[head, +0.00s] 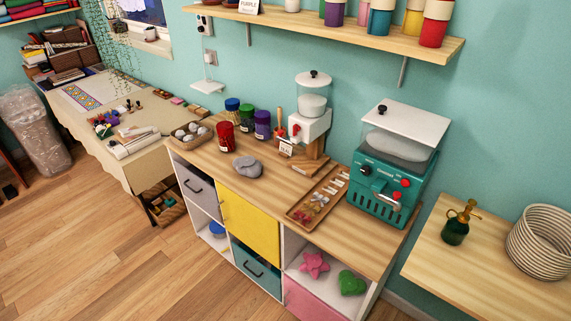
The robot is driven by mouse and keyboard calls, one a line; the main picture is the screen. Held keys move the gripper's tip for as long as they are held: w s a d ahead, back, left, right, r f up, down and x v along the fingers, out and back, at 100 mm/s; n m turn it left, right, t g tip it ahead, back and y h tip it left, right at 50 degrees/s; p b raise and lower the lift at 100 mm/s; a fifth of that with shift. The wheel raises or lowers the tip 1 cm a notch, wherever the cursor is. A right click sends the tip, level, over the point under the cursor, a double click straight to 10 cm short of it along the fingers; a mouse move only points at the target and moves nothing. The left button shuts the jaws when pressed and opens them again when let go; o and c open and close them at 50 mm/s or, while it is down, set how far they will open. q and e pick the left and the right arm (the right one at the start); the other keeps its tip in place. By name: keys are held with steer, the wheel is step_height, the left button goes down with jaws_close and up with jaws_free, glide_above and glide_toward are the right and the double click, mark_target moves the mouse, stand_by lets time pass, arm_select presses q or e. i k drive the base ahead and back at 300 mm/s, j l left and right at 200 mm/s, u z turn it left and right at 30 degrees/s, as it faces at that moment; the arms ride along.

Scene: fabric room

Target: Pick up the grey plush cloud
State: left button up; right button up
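The grey plush cloud (248,167) lies on the wooden top of the cube shelf unit (270,184), near its front edge. It is small, rounded and lumpy, and nothing covers it. Neither of my grippers shows in the head view.
A wooden tray (318,197) and a teal machine (391,170) are to the right. A yellow door (248,208) is below. The wooden floor (120,255) at front left is clear.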

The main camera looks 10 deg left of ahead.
mark_target(255, 170)
steer(key=i+j+z, duration=0.2)
steer(key=j+z, duration=0.2)
steer(key=j, duration=0.2)
steer(key=i+j+z, duration=0.4)
steer(key=j, duration=0.95)
steer(key=j+z, duration=0.15)
steer(key=j, duration=0.9)
